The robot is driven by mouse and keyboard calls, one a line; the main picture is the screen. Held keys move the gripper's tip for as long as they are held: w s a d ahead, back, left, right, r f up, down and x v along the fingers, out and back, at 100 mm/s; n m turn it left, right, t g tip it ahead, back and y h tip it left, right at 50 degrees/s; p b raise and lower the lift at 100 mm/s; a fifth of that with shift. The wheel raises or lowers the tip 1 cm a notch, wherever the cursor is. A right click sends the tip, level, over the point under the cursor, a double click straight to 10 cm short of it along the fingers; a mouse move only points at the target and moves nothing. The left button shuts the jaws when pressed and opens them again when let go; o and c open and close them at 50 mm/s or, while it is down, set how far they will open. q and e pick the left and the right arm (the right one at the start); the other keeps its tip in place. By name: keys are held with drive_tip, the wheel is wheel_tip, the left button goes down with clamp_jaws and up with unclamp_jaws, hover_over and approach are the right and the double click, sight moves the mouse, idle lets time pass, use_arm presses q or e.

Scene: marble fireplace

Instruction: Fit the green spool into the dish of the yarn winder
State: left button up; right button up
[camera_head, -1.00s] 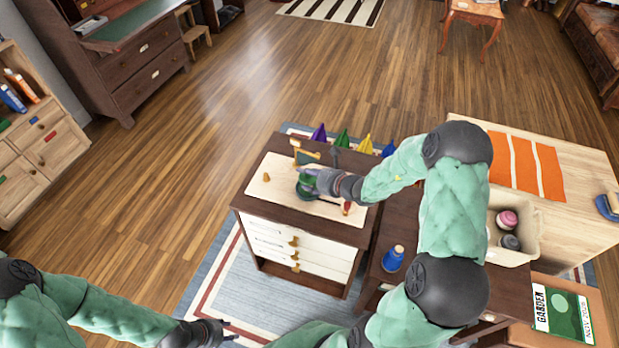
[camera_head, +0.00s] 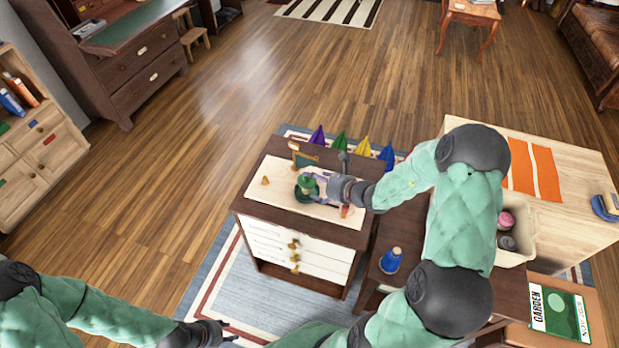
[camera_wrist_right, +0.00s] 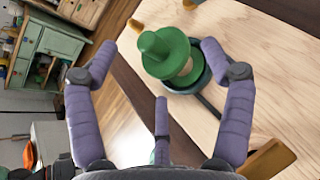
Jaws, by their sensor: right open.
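The green spool (camera_head: 306,183) stands at the dark dish of the yarn winder on the cabinet top. In the right wrist view the spool (camera_wrist_right: 165,50) has a green knob and flange over a pale core, and its lower flange lies within the rim of the dark dish (camera_wrist_right: 205,82). I cannot tell whether it is fully seated. My right gripper (camera_head: 325,186) is open just right of the spool, with its fingers spread and clear of it in the wrist view (camera_wrist_right: 155,72). My left gripper (camera_head: 228,331) is low at the front, seen edge-on and small.
Purple, green, yellow and blue cones (camera_head: 340,143) line the cabinet's back right. A blue spool (camera_head: 391,260) stands on the dark table to the right. A bin (camera_head: 522,245) with yarn balls is further right. A small wooden peg (camera_head: 265,181) stands left on the cabinet top.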

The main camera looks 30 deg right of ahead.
drive_tip(key=p+v, duration=0.2)
drive_tip(key=v, duration=0.6)
drive_tip(key=s+a+f+n+g, duration=0.5)
drive_tip(key=s+a+f+n, duration=0.1)
drive_tip(key=a+f+n, duration=0.5)
drive_tip(key=s+a+f+n+g, duration=0.6)
drive_tip(key=a+f+n, duration=0.5)
drive_tip(key=a+n, duration=0.4)
drive_tip(key=s+n, duration=0.1)
drive_tip(key=n, duration=0.4)
drive_tip(key=shift+s+a+f, duration=0.2)
drive_tip(key=shift+s, duration=0.15)
